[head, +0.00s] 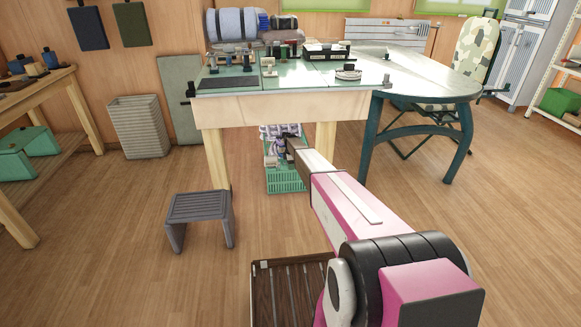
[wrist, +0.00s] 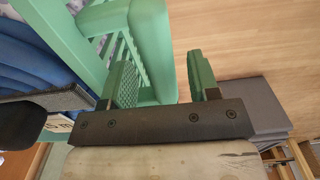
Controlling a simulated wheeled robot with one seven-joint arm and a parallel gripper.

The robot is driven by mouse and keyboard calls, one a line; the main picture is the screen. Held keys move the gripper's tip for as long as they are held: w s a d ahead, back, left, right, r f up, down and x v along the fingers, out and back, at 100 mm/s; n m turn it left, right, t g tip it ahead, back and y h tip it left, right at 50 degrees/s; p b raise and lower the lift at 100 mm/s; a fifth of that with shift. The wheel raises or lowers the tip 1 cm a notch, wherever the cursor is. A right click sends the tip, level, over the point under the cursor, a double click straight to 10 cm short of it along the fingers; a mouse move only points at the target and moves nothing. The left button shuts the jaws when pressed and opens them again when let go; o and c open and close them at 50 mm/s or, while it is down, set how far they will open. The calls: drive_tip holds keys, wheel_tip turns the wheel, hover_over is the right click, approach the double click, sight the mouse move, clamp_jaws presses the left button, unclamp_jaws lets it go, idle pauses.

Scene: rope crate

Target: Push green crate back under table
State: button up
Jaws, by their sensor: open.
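The green crate (head: 286,183) stands on the floor under the front part of the work table (head: 285,108), between its pale wooden legs. Its front wall shows, and it holds white and purple items. My gripper (head: 288,143) is at the crate's upper part in the head view, its fingertips hard to make out. In the wrist view my gripper (wrist: 163,82) is open, with green pads. A corner of the green crate (wrist: 152,45) lies between the two fingers, nearer the left one. I cannot tell whether either finger touches it.
A grey step stool (head: 199,210) stands at the table's front left. A dark slatted wooden thing (head: 290,285) lies low in front, beside my arm. A curved teal table frame (head: 425,140) is to the right. The floor between stool and teal frame is mostly clear.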

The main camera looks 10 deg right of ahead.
wheel_tip(320, 180, up, 7)
drive_tip(key=shift+f, duration=0.1)
idle(0.3)
drive_tip(key=s+r+m, duration=0.6)
drive_tip(key=s+r, duration=0.1)
drive_tip(key=s, duration=1.4)
drive_tip(key=s+r+m, duration=0.6)
drive_tip(key=s+r, duration=0.1)
drive_tip(key=s, duration=1.4)
drive_tip(key=s+r+m, duration=0.6)
drive_tip(key=s+r, duration=0.1)
drive_tip(key=s, duration=1.5)
drive_tip(key=shift+r, duration=0.3)
drive_tip(key=shift+s, duration=0.1)
